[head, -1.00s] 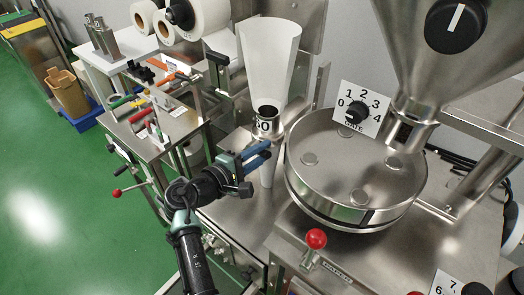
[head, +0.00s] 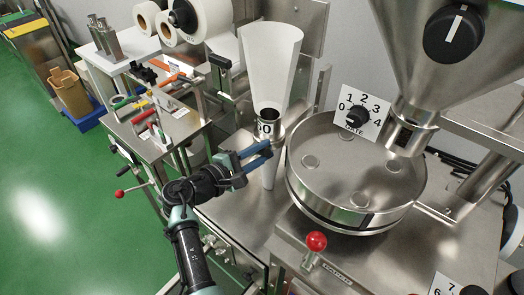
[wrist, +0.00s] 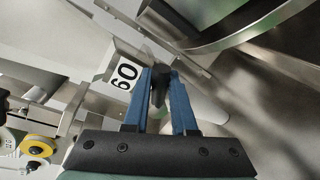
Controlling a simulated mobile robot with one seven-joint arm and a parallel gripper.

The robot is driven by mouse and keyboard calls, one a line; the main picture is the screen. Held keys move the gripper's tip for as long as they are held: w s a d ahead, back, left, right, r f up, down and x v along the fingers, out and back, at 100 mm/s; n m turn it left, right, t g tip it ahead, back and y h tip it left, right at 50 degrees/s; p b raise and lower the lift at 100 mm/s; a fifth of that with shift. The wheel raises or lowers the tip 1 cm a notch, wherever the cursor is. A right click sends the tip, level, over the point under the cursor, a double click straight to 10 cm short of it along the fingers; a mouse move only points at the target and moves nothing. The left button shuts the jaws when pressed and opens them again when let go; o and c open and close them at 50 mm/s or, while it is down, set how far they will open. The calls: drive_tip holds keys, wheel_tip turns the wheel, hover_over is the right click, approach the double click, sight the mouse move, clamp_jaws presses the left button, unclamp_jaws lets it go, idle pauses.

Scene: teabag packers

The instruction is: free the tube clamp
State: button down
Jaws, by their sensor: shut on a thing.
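The white forming tube (head: 269,70) stands upright with a metal collar (head: 268,116) at its lower end. A tag reading 60 (wrist: 124,77) sits by the collar. My gripper (head: 262,153) is just below and in front of the collar, its blue fingers pointing up and right. In the wrist view my gripper (wrist: 160,88) is shut on a small black piece, seemingly the tube clamp's lever (wrist: 159,84). The rest of the clamp is hidden or too small to make out.
A round steel drum (head: 350,175) stands close to the right of my gripper, with a numbered gate dial (head: 358,115) behind it. A red-knobbed lever (head: 316,241) is in front. A tool bench (head: 155,115) is at left. Green floor (head: 50,200) is clear.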

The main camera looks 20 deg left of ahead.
drive_tip(key=c, duration=0.7)
unclamp_jaws()
drive_tip(key=b+v, duration=0.3)
drive_tip(key=v, duration=1)
drive_tip(key=shift+s+f, duration=0.1)
